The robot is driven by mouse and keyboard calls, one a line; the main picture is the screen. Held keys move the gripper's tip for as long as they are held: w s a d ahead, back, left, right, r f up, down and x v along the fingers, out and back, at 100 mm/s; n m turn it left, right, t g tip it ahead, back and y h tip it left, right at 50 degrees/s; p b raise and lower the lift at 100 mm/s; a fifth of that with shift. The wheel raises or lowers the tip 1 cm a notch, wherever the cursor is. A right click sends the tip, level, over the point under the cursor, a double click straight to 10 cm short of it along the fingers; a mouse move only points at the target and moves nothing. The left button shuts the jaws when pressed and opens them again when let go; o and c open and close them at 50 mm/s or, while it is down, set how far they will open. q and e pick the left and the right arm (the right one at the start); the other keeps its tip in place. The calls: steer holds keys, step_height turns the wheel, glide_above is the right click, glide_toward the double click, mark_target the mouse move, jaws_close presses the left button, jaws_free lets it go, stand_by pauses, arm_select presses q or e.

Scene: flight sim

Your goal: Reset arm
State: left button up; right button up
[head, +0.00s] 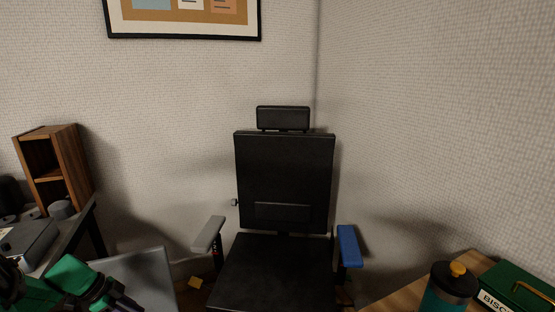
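Part of my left arm, green and black, comes in at the lower left corner. Dark parts at its end, seemingly my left gripper (122,298), run down to the bottom edge in front of a grey panel. The fingertips are not clear, so I cannot tell whether it is open or shut. My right arm and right gripper are not in view.
A black chair (285,182) stands in the corner, with one grey armrest (208,234) and one blue armrest (349,246). A dark desk and wooden shelf (70,165) are at left. A wooden table at right holds a teal jar (450,287) and green biscuit tin (517,287).

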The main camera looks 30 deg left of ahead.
arm_select(q)
steer(key=w+d+f+t, duration=0.1)
steer(key=w+d+f, duration=0.1)
steer(key=d+f, duration=0.75)
steer(key=w+d+f, duration=0.2)
steer(key=d+f, duration=0.4)
steer(key=d, duration=0.7)
steer(key=w+d+r+n+t, duration=0.1)
steer(key=w+d+r+n, duration=0.15)
steer(key=d, duration=1.05)
step_height(320, 180, up, 6)
steer(key=w+d+n+y, duration=0.1)
steer(key=d+y, duration=0.1)
steer(key=d, duration=0.1)
steer(key=s+a+r+n+g+y, duration=0.1)
steer(key=s+a+r+n+g, duration=0.25)
steer(key=s+r, duration=0.25)
step_height(320, 180, down, 23)
steer(key=s+m, duration=0.1)
steer(key=s, duration=0.2)
steer(key=s+a+f+g, duration=0.2)
steer(key=s+a+f, duration=0.1)
steer(key=s+f, duration=1.1)
step_height(320, 180, up, 15)
steer(key=s+p, duration=0.2)
steer(key=p, duration=1.3)
steer(key=shift+y+p, duration=0.3)
